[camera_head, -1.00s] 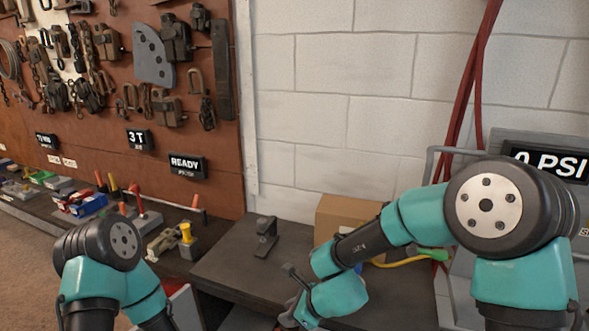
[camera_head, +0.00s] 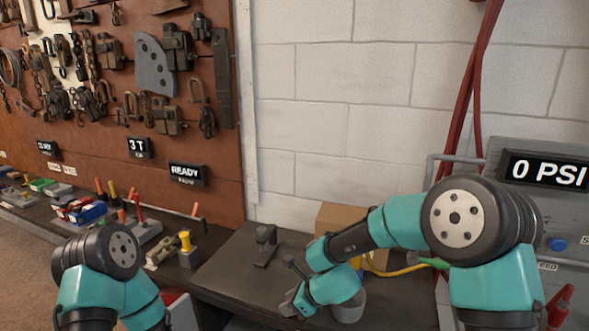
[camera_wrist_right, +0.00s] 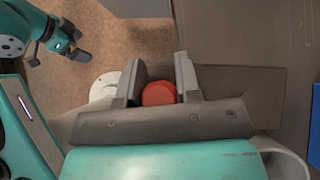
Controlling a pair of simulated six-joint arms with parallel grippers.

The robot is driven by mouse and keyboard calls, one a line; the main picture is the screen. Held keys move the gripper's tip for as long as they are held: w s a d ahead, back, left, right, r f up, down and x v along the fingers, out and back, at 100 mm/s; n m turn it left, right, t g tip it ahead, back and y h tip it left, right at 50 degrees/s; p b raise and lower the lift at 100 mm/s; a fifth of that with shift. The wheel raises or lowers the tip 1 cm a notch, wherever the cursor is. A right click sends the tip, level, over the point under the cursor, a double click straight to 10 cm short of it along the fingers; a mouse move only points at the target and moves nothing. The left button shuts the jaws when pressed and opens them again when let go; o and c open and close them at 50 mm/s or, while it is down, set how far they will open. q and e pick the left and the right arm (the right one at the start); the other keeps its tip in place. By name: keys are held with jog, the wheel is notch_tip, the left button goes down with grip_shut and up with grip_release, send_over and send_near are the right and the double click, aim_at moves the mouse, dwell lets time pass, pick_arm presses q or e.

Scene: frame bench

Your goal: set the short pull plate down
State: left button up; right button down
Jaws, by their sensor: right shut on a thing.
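My right gripper (camera_head: 290,306) is low over the front edge of the dark bench top; its fingertips are hard to make out in the head view. In the right wrist view, its two grey fingers (camera_wrist_right: 158,82) are shut on the short pull plate. Only a red rounded piece (camera_wrist_right: 158,94) shows between them, and the plate's full shape is hidden. My left gripper shows at the upper left of the wrist view (camera_wrist_right: 83,46), with its dark fingers apart and empty, away from the bench.
Tools crowd the bench at left. The bench top around the bracket is clear.

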jog(key=shift+s, duration=0.1)
jog(key=shift+s+r, duration=0.15)
jog(key=shift+s, duration=1)
jog(key=shift+s+r, duration=0.1)
jog(key=shift+s, duration=1.05)
send_over(290, 289)
jog(key=s, duration=0.5)
jog(key=shift+f, duration=0.6)
jog(key=f, duration=0.3)
jog(key=shift+w+f, duration=0.25)
jog(key=shift+w, duration=0.1)
jog(key=shift+v, duration=2.75)
jog(key=shift+w, duration=0.1)
jog(key=shift+a+f, duration=0.1)
